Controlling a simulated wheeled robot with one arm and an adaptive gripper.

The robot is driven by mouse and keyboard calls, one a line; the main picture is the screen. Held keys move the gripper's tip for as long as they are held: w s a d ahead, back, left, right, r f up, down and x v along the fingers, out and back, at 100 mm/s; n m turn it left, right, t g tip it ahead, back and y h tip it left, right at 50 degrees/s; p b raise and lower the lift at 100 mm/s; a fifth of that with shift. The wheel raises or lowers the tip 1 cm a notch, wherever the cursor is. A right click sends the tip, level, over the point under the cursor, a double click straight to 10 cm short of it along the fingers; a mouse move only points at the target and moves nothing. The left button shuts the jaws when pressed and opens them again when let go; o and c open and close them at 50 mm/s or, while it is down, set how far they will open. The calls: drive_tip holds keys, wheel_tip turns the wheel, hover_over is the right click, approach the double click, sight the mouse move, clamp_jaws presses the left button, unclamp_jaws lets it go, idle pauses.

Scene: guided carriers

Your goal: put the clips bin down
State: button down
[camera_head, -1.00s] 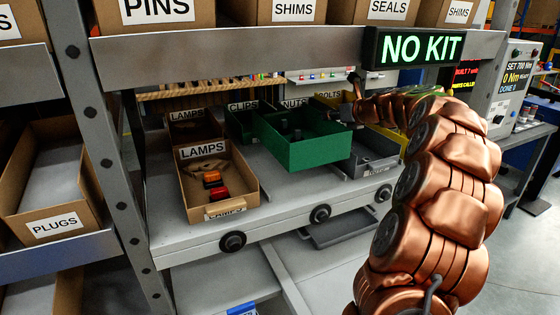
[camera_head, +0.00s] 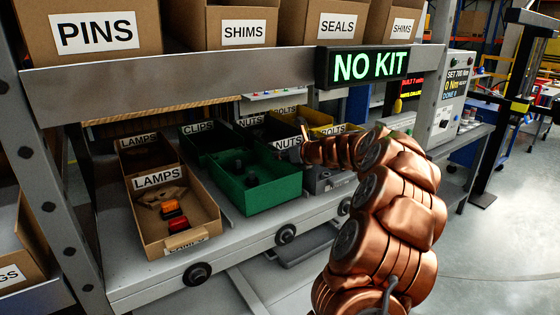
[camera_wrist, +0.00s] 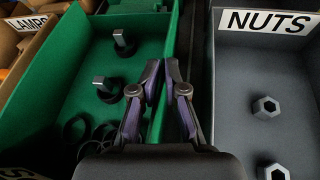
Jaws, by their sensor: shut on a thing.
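The clips bin (camera_head: 262,195) is an open green bin between the brown lamps bin (camera_head: 150,225) and a grey nuts bin (camera_head: 318,180) in the head view. It looks level, low over or on the grey rack deck (camera_head: 240,235); I cannot tell whether its base touches. My gripper (camera_wrist: 168,80) is shut on its right wall (camera_wrist: 174,35), which runs up between the fingers in the wrist view. Dark posts with grey heads and black rings lie inside the bin (camera_wrist: 70,70). In the head view my gripper (camera_head: 298,153) is small, at the bin's right rim.
Behind stands another dark green bin (camera_head: 205,145) labelled CLIPS. The grey nuts bin (camera_wrist: 260,90) is close on the right with hex nuts inside. A shelf beam (camera_head: 200,80) and the NO KIT sign (camera_head: 366,66) hang above. The deck's front strip is bare.

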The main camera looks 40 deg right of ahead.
drive_tip(key=shift+d+f, duration=0.1)
drive_tip(key=shift+f, duration=0.75)
drive_tip(key=c, duration=1.2)
unclamp_jaws()
drive_tip(key=shift+f, duration=0.1)
drive_tip(key=b+v, duration=0.2)
drive_tip(key=v, duration=1)
drive_tip(key=shift+b, duration=0.4)
